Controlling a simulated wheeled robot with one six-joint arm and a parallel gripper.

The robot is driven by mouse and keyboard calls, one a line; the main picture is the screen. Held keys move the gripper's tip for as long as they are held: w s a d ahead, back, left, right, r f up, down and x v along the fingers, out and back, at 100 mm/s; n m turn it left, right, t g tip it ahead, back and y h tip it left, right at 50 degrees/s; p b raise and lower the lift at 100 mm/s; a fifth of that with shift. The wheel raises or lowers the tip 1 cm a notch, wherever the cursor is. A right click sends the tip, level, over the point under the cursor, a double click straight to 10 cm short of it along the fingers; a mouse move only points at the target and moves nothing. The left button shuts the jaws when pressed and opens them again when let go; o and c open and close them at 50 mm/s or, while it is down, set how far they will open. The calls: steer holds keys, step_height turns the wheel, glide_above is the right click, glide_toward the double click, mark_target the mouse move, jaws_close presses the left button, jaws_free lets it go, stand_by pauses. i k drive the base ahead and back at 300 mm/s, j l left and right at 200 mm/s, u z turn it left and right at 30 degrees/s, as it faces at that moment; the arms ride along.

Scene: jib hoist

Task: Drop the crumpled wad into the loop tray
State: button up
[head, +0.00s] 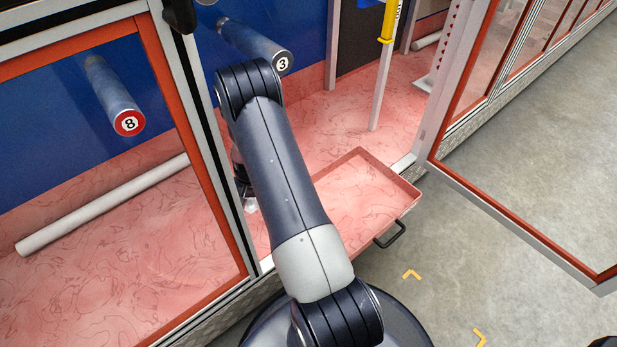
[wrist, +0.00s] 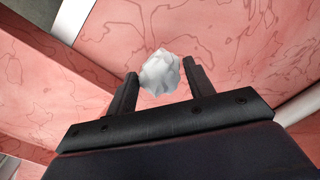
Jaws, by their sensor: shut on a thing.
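The crumpled wad (wrist: 160,72) is white and faceted. In the wrist view it sits between the two dark fingers of my gripper (wrist: 159,78), which is shut on it. In the head view a small pale patch by my gripper (head: 246,196) seems to be the wad; my arm covers much of this area. The loop tray (head: 391,172) is a shallow red-pink tray with a black loop handle (head: 392,235) on its front. It sticks out of the open bay. My gripper is left of the tray; its height above the floor is unclear.
A white post (head: 210,150) stands just left of my gripper. Cylinders marked 8 (head: 115,100) and 3 (head: 258,45) jut from the blue back wall. A white tube (head: 100,205) lies in the left bay. An open framed door (head: 520,235) stands at right.

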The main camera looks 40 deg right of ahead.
mark_target(353, 202)
steer(key=k+l+z, duration=0.2)
steer(key=l, duration=0.65)
steer(key=l+z, duration=0.2)
steer(key=l, duration=0.65)
steer(key=i, duration=0.05)
